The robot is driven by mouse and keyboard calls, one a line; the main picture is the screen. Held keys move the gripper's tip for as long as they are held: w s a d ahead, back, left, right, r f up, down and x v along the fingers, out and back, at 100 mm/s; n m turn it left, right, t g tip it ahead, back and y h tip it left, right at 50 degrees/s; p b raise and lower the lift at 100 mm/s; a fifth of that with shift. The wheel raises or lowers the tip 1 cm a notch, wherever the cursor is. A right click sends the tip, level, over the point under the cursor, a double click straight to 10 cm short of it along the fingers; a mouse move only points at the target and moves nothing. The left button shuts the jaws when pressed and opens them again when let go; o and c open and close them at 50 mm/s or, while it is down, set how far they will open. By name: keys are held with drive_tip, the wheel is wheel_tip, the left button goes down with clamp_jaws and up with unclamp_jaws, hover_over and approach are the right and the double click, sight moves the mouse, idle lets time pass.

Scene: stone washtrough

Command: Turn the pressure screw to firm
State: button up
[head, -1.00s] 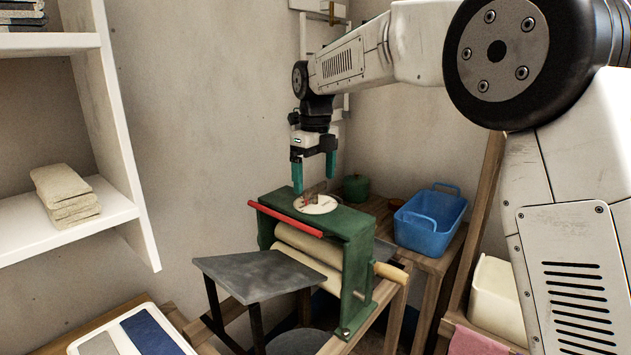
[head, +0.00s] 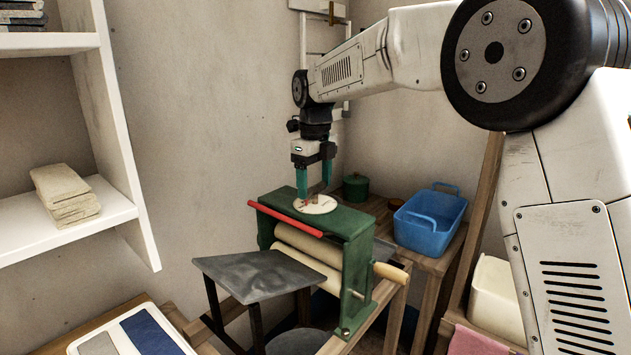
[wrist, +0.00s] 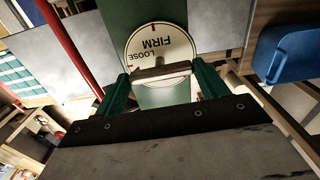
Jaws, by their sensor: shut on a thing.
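In the wrist view my gripper (wrist: 162,80) is shut on the bar's ends. In the head view the fingers partly hide the handle, and I cannot tell its exact setting.
A red bar (head: 285,219) runs along the frame's left edge, above cream rollers (head: 306,246). A grey sloping board (head: 258,275) stands in front. A blue tub (head: 430,222) and a green pot (head: 355,187) stand behind, to the right. White shelves (head: 120,211) are at left.

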drive_tip(key=n, duration=1.1)
drive_tip(key=shift+n, duration=0.3)
drive_tip(key=n, duration=0.3)
drive_tip(key=shift+n, duration=0.3)
drive_tip(key=n, duration=0.7)
drive_tip(key=shift+r, duration=0.1)
drive_tip(key=n, duration=0.7)
drive_tip(key=shift+n, duration=0.3)
drive_tip(key=n, duration=1.1)
drive_tip(key=shift+n, duration=0.3)
drive_tip(key=n, duration=1.2)
